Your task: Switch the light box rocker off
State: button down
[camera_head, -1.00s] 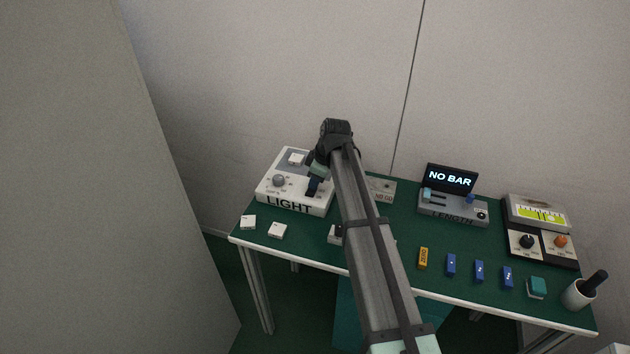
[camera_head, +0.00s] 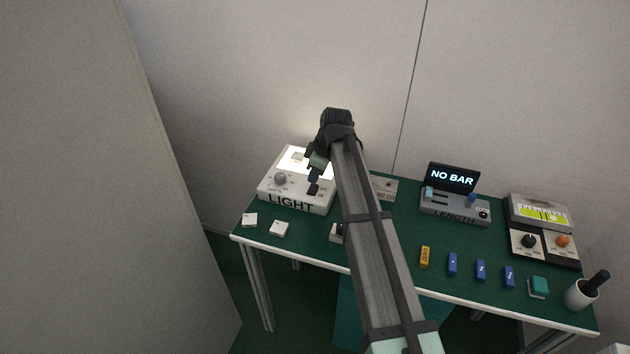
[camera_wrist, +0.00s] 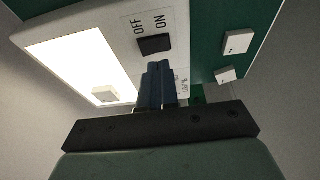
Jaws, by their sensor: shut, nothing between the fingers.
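The light box (camera_head: 268,187), a pale box marked LIGHT, stands at the left end of the green table. Its top panel (camera_wrist: 75,65) glows bright white in the wrist view. In the head view my gripper (camera_head: 314,178) hangs over the box's right part. I cannot tell whether the tips touch the rocker.
Two white blocks (camera_head: 249,219) (camera_head: 279,229) lie in front. A length gauge (camera_head: 455,207) reading NO BAR stands to the right. My arm hides the table's middle.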

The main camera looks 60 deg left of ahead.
aim_at(314, 186)
jog(key=v, duration=1)
jog(key=shift+r, duration=0.35)
jog(key=shift+s+d, duration=0.1)
jog(key=shift+s, duration=0.05)
jog(key=s+a+t, duration=0.1)
jog(key=s+a+t+h, duration=0.1)
jog(key=t, duration=0.1)
jog(key=shift+s+a+h, duration=0.15)
jog(key=shift+a+h, duration=0.15)
jog(key=shift+a, duration=0.05)
jog(key=f, duration=0.9)
jog(key=w+a+f, duration=0.1)
jog(key=f, duration=0.3)
jog(key=shift+w+a+f, duration=0.1)
jog(key=shift+f, duration=0.3)
